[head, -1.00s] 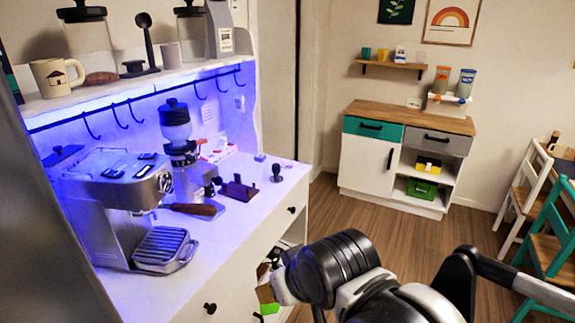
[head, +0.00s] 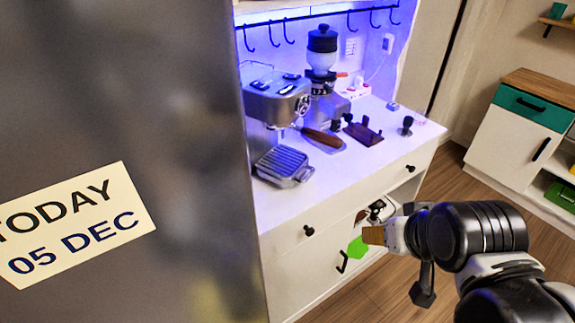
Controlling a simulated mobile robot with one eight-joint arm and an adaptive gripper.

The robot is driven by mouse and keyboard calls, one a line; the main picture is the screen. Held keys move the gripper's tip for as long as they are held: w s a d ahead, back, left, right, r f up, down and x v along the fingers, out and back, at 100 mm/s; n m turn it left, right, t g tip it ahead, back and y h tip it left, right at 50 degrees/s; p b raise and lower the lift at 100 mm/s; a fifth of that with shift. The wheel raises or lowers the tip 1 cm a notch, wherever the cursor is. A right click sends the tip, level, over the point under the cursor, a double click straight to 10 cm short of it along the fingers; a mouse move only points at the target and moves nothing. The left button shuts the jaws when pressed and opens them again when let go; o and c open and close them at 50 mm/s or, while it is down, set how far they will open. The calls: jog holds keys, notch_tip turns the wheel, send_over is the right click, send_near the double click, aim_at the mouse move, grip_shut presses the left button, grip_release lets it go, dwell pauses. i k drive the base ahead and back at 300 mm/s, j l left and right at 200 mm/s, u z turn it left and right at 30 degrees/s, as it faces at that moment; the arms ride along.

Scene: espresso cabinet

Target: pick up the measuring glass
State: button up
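I cannot make out a measuring glass in the current head view. My arm reaches in from the lower right, in front of the white counter cabinet (head: 290,262). The end of my arm, with my gripper (head: 388,235), is near the cabinet's lower front. Its fingers are small and partly covered by the arm links, so I cannot tell whether they are open or shut. A tan piece and a bright green piece show beside it; I cannot tell what they belong to.
An espresso machine (head: 277,100), a coffee grinder (head: 322,75), a dark stand (head: 362,134) and a tamper (head: 407,126) stand on the counter. A grey panel with a date note (head: 75,222) fills the left. A teal-drawer cabinet (head: 532,107) is at right. Wooden floor lies between.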

aim_at(422, 116)
jog(key=i+l+z, duration=0.35)
jog(key=l, duration=0.2)
jog(key=i+l+z, duration=0.75)
jog(key=i, duration=0.3)
